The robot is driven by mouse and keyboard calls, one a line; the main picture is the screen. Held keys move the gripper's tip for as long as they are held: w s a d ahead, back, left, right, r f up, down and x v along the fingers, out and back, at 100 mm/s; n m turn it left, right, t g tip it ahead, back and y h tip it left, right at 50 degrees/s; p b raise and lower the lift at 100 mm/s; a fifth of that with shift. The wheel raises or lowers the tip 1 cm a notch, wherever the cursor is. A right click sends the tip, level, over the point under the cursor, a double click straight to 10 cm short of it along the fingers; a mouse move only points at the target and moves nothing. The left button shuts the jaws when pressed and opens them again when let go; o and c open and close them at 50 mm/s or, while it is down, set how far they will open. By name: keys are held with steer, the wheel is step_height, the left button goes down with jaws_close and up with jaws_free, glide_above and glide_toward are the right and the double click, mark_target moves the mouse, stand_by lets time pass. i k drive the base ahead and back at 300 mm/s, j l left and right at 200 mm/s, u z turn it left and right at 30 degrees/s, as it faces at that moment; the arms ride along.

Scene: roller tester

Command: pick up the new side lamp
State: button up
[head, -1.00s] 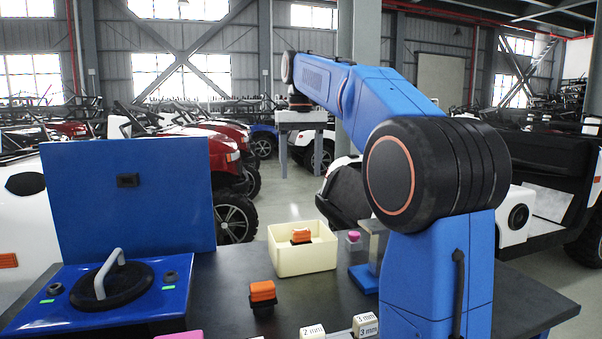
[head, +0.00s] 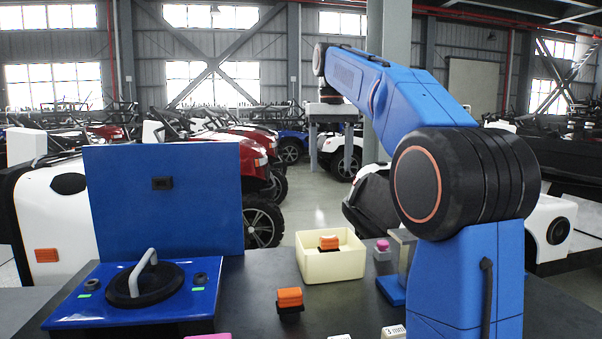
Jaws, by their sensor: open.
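Two orange lamps with black bases show in the head view. One lamp (head: 289,297) stands on the dark table in front of the cream bin. The other lamp (head: 329,242) sits inside the cream bin (head: 334,267). I cannot tell from their looks which is the new one. My gripper (head: 331,160) points down in the upper middle, its two pale fingers apart with nothing between them. In the picture it is above and beyond the bin, clear of both lamps.
A blue panel (head: 205,210) with a small black socket (head: 162,183) stands at left, behind a blue base (head: 190,303) with a black handled disc (head: 144,283). A pink-topped button (head: 382,247) is right of the bin. White blocks (head: 394,332) lie at the front edge. Vehicles fill the background.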

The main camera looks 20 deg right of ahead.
mark_target(288, 299)
steer(key=k, duration=1)
